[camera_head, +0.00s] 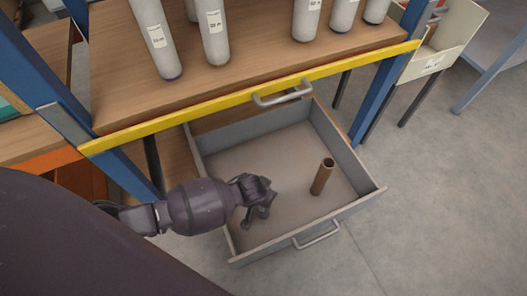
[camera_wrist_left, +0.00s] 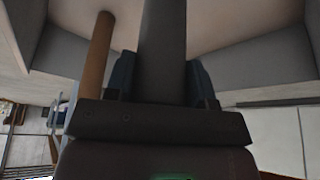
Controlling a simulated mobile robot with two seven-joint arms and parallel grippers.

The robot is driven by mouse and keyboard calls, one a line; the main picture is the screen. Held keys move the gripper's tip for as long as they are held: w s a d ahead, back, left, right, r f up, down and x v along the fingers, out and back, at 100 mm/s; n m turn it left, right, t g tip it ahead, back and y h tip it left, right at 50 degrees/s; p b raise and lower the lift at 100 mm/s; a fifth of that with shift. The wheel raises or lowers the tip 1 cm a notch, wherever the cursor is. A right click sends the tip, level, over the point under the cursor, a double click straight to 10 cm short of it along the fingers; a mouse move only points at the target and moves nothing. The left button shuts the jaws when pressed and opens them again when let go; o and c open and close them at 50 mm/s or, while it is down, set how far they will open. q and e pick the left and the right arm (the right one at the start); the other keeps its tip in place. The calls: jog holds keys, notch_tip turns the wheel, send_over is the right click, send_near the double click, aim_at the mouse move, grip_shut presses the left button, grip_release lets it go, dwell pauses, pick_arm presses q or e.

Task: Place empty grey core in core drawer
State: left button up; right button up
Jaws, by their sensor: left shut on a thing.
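The core drawer (camera_head: 358,203) is pulled open below the wooden shelf, with a grey floor, grey walls and a metal front handle. My left gripper (camera_head: 257,213) reaches over the left part of the drawer. In the left wrist view my left gripper (camera_wrist_left: 163,85) is shut on a dark grey core (camera_wrist_left: 163,40), which extends away between the fingers. In the head view I cannot make out the grey core apart from the dark gripper, nor tell whether it touches the drawer floor. My right gripper is not in view.
A brown core (camera_head: 322,177) stands upright in the drawer, right of my left gripper; it also shows in the left wrist view (camera_wrist_left: 96,55). Several labelled pale rolls stand on the wooden shelf (camera_head: 240,75), which has a yellow front edge. Drawer floor behind the gripper is clear.

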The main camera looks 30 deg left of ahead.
pick_arm(q)
jog(key=shift+f, duration=0.15)
jog(key=o, duration=1.1)
jog(key=p+v, duration=0.5)
jog(key=v, duration=0.7)
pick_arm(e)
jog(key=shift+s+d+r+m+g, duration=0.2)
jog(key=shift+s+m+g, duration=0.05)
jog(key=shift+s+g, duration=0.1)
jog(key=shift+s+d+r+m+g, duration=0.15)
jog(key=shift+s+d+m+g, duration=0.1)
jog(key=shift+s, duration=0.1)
